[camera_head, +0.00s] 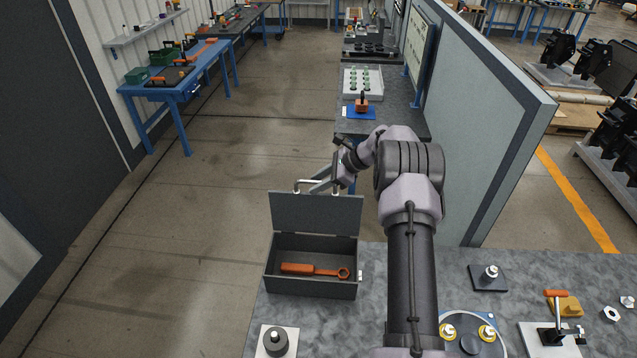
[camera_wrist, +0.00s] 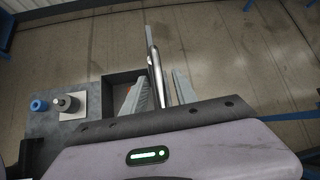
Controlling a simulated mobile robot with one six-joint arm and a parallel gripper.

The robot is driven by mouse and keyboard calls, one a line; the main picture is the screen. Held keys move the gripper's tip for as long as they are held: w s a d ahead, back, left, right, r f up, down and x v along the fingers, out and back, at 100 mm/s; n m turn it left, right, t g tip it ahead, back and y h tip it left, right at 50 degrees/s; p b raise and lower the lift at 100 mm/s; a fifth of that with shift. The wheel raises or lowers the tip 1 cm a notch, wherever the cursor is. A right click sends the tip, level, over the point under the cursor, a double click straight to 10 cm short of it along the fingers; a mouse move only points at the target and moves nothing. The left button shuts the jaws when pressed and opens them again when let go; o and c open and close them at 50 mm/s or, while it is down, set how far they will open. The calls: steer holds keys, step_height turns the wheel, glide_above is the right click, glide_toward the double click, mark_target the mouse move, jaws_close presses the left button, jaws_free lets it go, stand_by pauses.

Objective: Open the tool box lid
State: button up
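The grey tool box (camera_head: 312,287) stands at the left end of the grey workbench. Its lid (camera_head: 316,213) is raised and stands about upright at the back, so the inside shows. An orange wrench (camera_head: 315,270) lies inside. A metal handle (camera_head: 308,182) is on the lid's top edge. My gripper (camera_head: 326,186) is at the handle's right part, above the lid. In the wrist view the shiny handle bar (camera_wrist: 157,72) runs between the two fingers of my gripper (camera_wrist: 160,90). The fingers are apart, with a gap beside the bar.
A round dark knob on a white plate (camera_head: 276,343) stands in front of the box. A dark block with a fitting (camera_head: 488,278) and a clamp (camera_head: 556,335) are to the right on the bench. Open floor lies left of and behind the box.

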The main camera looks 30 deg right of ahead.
steer(key=v, duration=1.7)
steer(key=shift+r, duration=0.2)
steer(key=shift+s+d, duration=0.1)
steer(key=shift+s, duration=0.05)
